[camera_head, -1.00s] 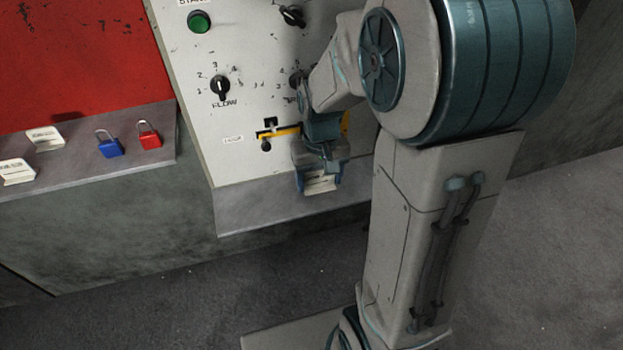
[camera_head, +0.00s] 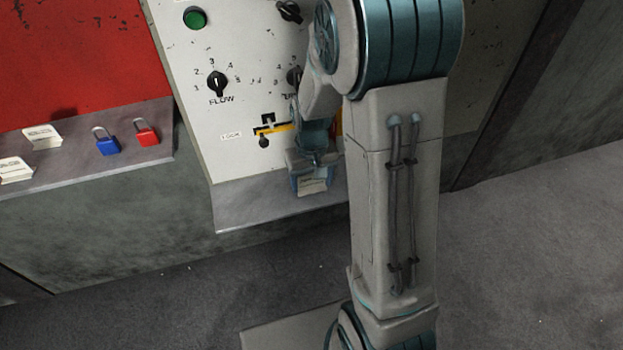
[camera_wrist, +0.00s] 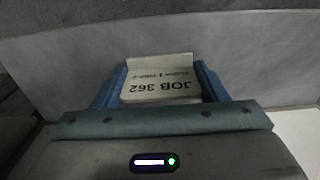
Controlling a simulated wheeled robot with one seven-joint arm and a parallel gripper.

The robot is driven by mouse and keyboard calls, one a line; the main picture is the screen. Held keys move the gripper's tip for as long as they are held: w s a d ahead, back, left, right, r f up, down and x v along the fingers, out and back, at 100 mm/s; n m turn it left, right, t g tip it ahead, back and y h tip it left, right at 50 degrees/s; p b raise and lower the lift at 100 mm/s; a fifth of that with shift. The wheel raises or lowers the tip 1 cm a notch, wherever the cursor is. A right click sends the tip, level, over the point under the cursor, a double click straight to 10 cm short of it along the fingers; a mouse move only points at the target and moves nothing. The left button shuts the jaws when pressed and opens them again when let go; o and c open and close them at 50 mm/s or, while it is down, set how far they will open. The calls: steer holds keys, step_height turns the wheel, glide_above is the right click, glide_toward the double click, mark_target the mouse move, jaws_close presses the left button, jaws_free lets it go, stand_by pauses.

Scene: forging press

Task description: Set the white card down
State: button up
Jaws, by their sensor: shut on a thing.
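My gripper (camera_head: 311,183) is at the lower edge of the control panel, over the grey ledge below it. It is shut on a white card (camera_head: 312,185). In the wrist view the card (camera_wrist: 160,84) sits between the two blue fingers of my gripper (camera_wrist: 160,85) and reads "JOB 362", upside down. The grey ledge (camera_wrist: 255,60) spreads beyond the card in that view. I cannot tell whether the card touches the ledge.
The ledge (camera_head: 240,210) has free room left of my gripper. The panel (camera_head: 215,140) carries knobs and a lever slot (camera_head: 270,127). On the left shelf (camera_head: 75,165) lie a blue padlock (camera_head: 107,145), a red padlock (camera_head: 146,132) and two white cards (camera_head: 41,136).

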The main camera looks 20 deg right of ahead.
mark_target(311, 188)
steer(key=shift+f, duration=0.25)
steer(key=o, duration=0.9)
steer(key=shift+r, duration=0.1)
steer(key=shift+o, duration=0.2)
step_height(311, 188, up, 12)
steer(key=f, duration=0.1)
steer(key=s+a+r+t, duration=0.1)
steer(key=s+r, duration=0.4)
steer(key=s, duration=0.9)
steer(key=shift+s+r+t+p, duration=0.2)
steer(key=shift+s+t+p, duration=0.2)
steer(key=shift+t, duration=0.5)
